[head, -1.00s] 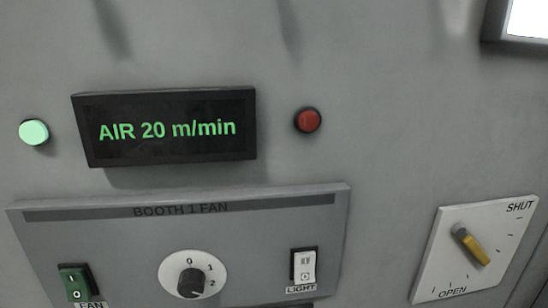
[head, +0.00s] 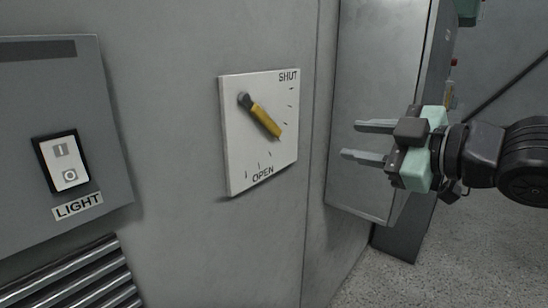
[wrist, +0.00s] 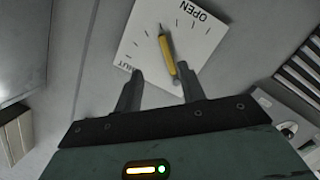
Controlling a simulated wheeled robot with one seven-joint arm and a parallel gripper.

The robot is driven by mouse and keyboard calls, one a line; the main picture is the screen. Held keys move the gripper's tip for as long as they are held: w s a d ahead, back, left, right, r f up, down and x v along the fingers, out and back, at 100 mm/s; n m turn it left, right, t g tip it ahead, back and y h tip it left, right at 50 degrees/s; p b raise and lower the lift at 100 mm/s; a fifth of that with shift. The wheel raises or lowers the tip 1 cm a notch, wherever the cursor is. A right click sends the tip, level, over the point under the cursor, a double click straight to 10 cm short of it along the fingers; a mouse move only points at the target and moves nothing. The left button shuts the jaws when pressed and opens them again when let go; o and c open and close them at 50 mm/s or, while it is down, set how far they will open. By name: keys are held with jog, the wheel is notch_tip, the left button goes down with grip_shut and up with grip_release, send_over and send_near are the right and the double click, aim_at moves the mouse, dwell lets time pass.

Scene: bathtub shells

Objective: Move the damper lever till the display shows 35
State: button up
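The damper lever (head: 264,119) has a yellow handle on a dark pivot. It sits on a white square plate (head: 240,165) marked SHUT at the top and OPEN at the bottom, with tick marks between. The handle slants down to the right, between the two words. My gripper (head: 350,140) is open and empty, out to the right of the plate and clear of the lever. In the wrist view, the yellow handle (wrist: 167,48) shows beyond the gap between the fingers, close to the right fingertip; the pivot end is partly hidden there. The display is in no current view.
A grey fan panel with a white LIGHT switch (head: 67,165) is on the wall to the left, above a slatted vent (head: 75,285). A grey cabinet (head: 378,70) stands behind my gripper. The space between gripper and plate looks clear.

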jog(key=s+n+y+b, duration=0.2)
jog(key=n+y, duration=0.1)
jog(key=p, duration=1.1)
send_near(267, 120)
jog(key=shift+g, duration=0.4)
jog(key=x, duration=0.4)
jog(key=p+x, duration=0.1)
jog(key=x, duration=0.2)
jog(key=shift+w+a+r+p, duration=0.2)
jog(key=shift+w+p, duration=0.1)
jog(key=shift+w, duration=0.1)
grip_shut()
